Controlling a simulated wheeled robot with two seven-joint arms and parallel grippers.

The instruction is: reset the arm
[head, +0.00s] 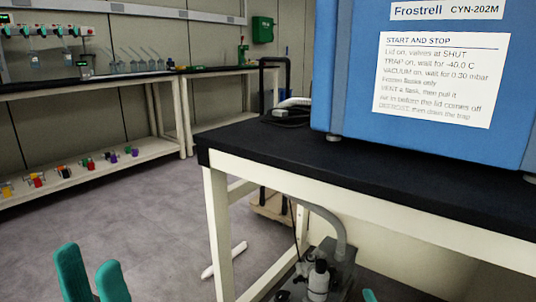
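My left gripper (88,257) shows at the bottom left of the head view. Its two teal fingers stand apart with nothing between them, above the grey floor. Only one small teal tip of my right gripper (369,296) shows at the bottom edge, so its opening is hidden. The blue freeze dryer (345,75) stands on a black-topped bench (400,172) at the right. A white instruction label is on its front. Both grippers appear clear of the freeze dryer.
A pump (318,280) with a grey hose sits under the bench. A white bench leg (217,230) stands right of my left gripper. Side benches (150,80) with glassware and a low shelf (90,180) of small coloured items line the back left. Open floor lies between.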

